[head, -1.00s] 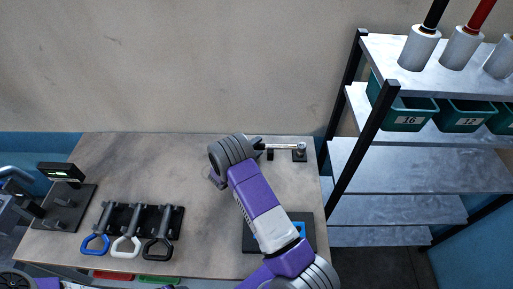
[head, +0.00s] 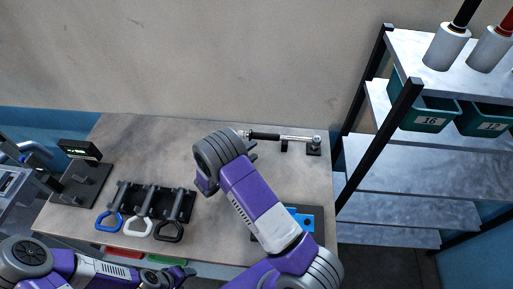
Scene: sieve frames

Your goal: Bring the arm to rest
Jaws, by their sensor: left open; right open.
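My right arm reaches up across the table from the bottom right. Its gripper (head: 250,149) is open beside the handle end of a wrench (head: 285,137), with no object seen between the fingers. The wrench has a black handle and metal head and lies on small black supports at the table's back right. My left arm lies low at the bottom left. Its gripper (head: 187,273) is open at the table's front edge, small and partly cut off by the frame's bottom.
The table (head: 150,145) holds a black rack with blue, white and black-handled tools (head: 148,205), a stand with a display (head: 80,150), and a dark tray with a blue part (head: 305,218), partly behind my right arm. A shelf (head: 400,185) with green bins (head: 425,112) stands right. The table's back middle is clear.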

